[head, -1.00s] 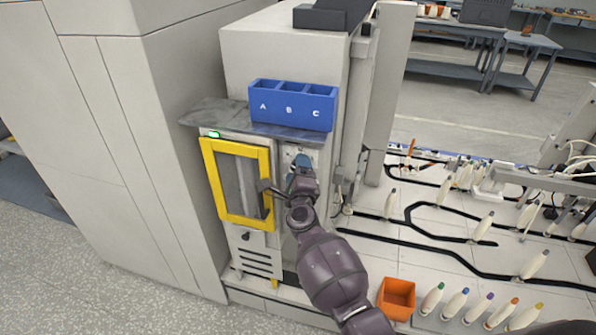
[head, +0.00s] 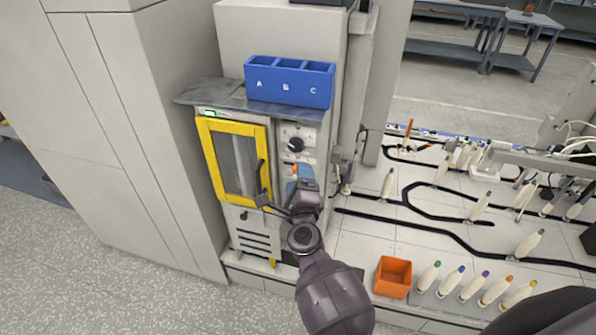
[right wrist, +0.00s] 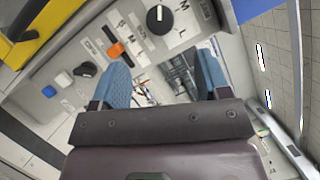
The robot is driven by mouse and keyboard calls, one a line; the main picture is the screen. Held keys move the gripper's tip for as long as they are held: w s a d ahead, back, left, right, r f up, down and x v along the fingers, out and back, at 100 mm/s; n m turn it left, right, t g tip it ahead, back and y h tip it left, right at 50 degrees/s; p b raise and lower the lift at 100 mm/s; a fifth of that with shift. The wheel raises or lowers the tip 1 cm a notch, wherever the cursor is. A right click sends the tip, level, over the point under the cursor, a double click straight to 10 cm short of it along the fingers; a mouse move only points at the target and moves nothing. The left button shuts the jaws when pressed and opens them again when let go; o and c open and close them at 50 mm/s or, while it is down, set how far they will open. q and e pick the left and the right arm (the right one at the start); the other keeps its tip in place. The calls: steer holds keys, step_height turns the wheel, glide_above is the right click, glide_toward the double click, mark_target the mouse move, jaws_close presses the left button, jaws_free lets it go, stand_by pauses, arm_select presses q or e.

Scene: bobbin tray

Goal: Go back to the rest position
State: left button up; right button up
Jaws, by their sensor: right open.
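My right gripper (head: 301,177) is in front of the control panel (head: 297,133) of the machine, just below its black knob (head: 295,145). In the right wrist view its two blue fingers (right wrist: 163,80) are apart with nothing between them. That view also shows the black knob (right wrist: 160,19), an orange switch (right wrist: 117,50) and a blue button (right wrist: 48,91) on the panel. I cannot tell any contact between fingers and panel. My left gripper is not in view.
The yellow-framed door (head: 206,160) looks shut; its dark handle (head: 261,180) juts out close to my right gripper. A blue bin marked A, B, C (head: 262,92) sits on the shelf above. An orange box (head: 393,291) and several bobbins (head: 427,276) stand at lower right.

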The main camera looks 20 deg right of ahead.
steer(key=shift+s, duration=0.25)
stand_by(0.4)
steer(key=s+d+f+n+g+y, duration=0.1)
steer(key=s+d+f+n+g, duration=0.1)
steer(key=s+f+n, duration=0.3)
steer(key=s+d+f+n+g+y+b, duration=0.1)
steer(key=s+d+f+n+g, duration=0.2)
steer(key=s+n, duration=0.9)
steer(key=s+d+f+n+g+y, duration=0.2)
steer(key=s+d+f+n, duration=0.3)
steer(key=s+f+n, duration=0.3)
steer(key=shift+s+f+b, duration=0.35)
steer(key=shift+s+f, duration=0.25)
steer(key=shift+s, duration=0.1)
